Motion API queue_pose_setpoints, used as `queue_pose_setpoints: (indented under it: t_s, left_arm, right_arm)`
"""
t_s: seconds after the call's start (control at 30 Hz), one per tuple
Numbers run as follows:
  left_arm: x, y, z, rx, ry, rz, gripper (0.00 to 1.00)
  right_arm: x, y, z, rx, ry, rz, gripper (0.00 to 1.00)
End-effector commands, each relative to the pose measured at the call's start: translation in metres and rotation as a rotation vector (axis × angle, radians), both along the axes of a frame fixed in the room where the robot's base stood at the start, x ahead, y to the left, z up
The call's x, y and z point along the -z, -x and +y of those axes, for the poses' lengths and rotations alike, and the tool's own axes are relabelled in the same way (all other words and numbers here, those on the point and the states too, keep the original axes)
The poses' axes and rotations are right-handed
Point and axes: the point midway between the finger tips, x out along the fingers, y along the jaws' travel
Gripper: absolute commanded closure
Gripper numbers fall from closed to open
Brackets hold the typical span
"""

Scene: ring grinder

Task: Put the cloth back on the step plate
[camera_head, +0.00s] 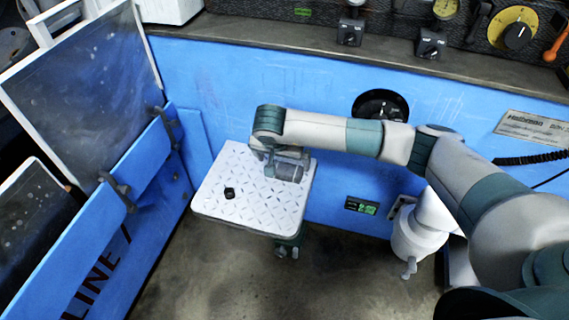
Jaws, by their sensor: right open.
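The step plate (225,212) is a white patterned plate standing out from the blue machine wall, left of the middle. My right arm reaches in from the right, and its open right gripper (284,171) points down over the plate's right back part. The gripper hides that part of the plate, and I cannot tell whether it touches the surface. I cannot pick out the cloth for certain; a grey patch at the gripper may be cloth or part of the gripper. My left gripper is out of view.
A small black object (229,193) lies on the plate's left half. Blue guard panels with dark windows (82,80) stand at the left. A white canister (413,238) stands on the right. A control ledge with a yellow dial (512,30) runs along the back. The front floor is clear.

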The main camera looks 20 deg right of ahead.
Motion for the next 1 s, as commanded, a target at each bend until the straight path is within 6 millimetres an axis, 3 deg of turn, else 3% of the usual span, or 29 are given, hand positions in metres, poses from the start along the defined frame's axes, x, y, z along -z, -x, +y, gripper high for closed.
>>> queue_pose_setpoints:
  t_s: [0.1,0.33,1.0]
  left_arm:
    - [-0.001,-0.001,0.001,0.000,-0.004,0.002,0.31]
    - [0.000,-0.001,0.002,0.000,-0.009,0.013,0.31]
    - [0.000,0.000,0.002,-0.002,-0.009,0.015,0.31]
  right_arm:
    - [-0.021,0.006,0.004,-0.001,0.001,-0.002,0.00]
    - [-0.043,0.015,0.010,0.000,0.001,-0.001,0.00]
    - [-0.047,0.017,0.011,0.000,0.001,0.001,0.00]
